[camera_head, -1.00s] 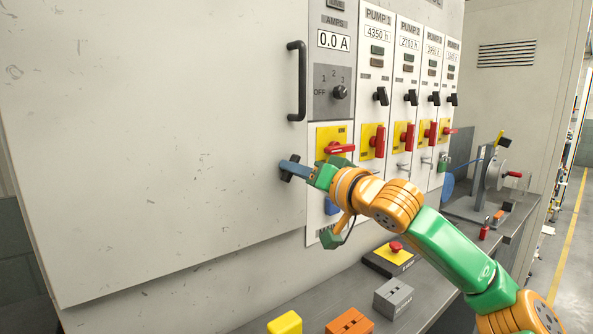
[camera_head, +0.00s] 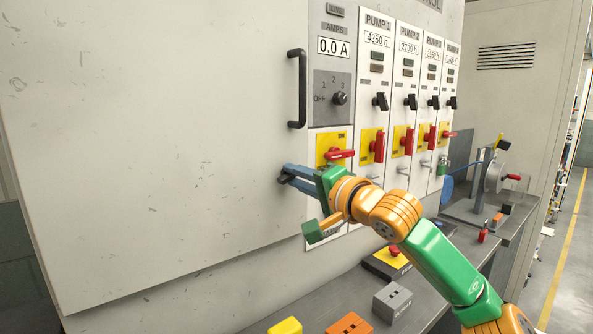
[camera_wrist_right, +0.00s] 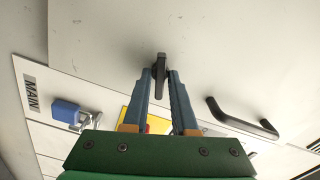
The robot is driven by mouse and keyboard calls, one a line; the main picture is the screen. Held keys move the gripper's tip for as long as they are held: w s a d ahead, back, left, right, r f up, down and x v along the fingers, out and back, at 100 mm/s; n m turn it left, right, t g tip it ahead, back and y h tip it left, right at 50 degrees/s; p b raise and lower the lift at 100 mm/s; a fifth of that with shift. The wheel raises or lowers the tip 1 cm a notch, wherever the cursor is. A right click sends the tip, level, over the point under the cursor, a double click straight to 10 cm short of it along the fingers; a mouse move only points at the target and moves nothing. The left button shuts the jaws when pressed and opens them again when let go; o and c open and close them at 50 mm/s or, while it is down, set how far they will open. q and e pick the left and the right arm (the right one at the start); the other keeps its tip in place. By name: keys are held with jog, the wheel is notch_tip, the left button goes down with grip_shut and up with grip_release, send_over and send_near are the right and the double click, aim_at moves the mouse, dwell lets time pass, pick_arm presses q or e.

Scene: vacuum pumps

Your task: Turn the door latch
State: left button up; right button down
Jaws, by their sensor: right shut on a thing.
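The door latch (camera_wrist_right: 159,68) is a small black lever on the grey cabinet door (camera_head: 180,150), below the black door handle (camera_head: 297,88). In the right wrist view it stands between the blue fingertips of my right gripper (camera_wrist_right: 160,76), and its tip shows just beyond them. In the head view my right gripper (camera_head: 284,176) reaches to the door's right edge and is shut on the latch, which its fingers mostly hide there. My left gripper is in neither view.
Red switch handles on yellow plates (camera_head: 335,150) line the panel right of the door. A blue padlock (camera_wrist_right: 66,111) hangs near the gripper in the wrist view. Below, a bench holds a grey block (camera_head: 393,300), an orange block (camera_head: 349,324) and a yellow one (camera_head: 285,326).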

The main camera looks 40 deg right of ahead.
jog(key=m, duration=0.3)
jog(key=shift+r, duration=0.3)
jog(key=c, duration=1)
grip_release()
jog(key=shift+f, duration=0.3)
jog(key=o, duration=0.3)
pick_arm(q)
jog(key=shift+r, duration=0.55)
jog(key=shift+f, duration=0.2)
pick_arm(e)
jog(key=shift+s+f, duration=0.1)
jog(key=shift+s+b, duration=0.35)
jog(key=shift+b, duration=0.15)
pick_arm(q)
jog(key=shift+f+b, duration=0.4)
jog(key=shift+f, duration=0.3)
pick_arm(e)
jog(key=shift+s, duration=0.55)
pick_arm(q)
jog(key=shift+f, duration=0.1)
